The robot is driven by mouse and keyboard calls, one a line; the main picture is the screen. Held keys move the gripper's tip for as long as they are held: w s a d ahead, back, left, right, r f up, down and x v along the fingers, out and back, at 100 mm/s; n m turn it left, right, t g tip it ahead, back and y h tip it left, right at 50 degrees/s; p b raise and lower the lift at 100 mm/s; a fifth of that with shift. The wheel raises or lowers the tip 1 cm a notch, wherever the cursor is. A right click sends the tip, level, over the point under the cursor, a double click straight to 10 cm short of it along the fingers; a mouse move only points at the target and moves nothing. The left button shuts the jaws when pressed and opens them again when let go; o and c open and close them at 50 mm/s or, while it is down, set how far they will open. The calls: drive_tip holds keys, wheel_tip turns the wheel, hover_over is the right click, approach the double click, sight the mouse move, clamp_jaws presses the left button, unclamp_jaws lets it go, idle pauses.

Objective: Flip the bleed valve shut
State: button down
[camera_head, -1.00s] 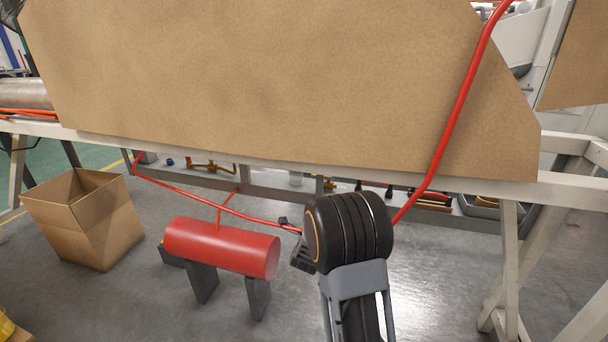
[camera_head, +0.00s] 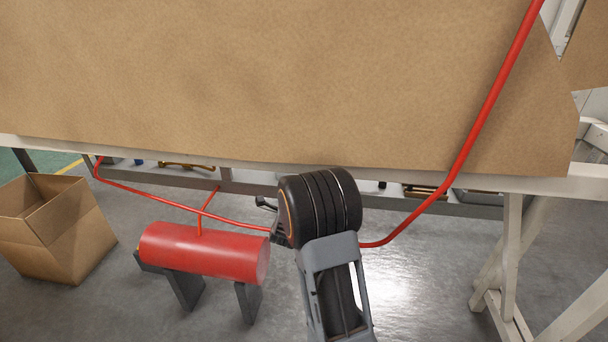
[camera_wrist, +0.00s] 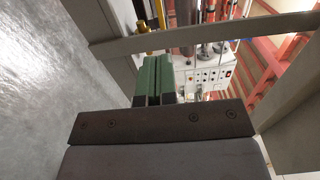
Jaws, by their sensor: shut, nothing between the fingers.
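I cannot make out the bleed valve with certainty in either view. My gripper shows in the wrist view as two green fingers (camera_wrist: 158,75) pressed together, with nothing between them. In the head view, my arm's black wrist stands in front of the red pipe (camera_head: 430,205), and the gripper behind it is mostly hidden. A red tank (camera_head: 205,252) lies on dark supports to the left of my arm. A thin red pipe rises from it to the longer pipe. In the wrist view, a brass-coloured part (camera_wrist: 144,28) shows beyond the fingers; I cannot tell whether they touch.
A large brown panel (camera_head: 260,80) fills the upper head view above a pale beam (camera_head: 130,148). An open cardboard box (camera_head: 62,235) stands on the floor at left. White trestle legs (camera_head: 512,255) stand at right. A white control panel (camera_wrist: 207,77) shows in the wrist view.

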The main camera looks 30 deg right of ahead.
drive_tip(key=shift+b+x, duration=1.65)
drive_tip(key=shift+x, duration=4.45)
drive_tip(key=shift+w+d, duration=0.1)
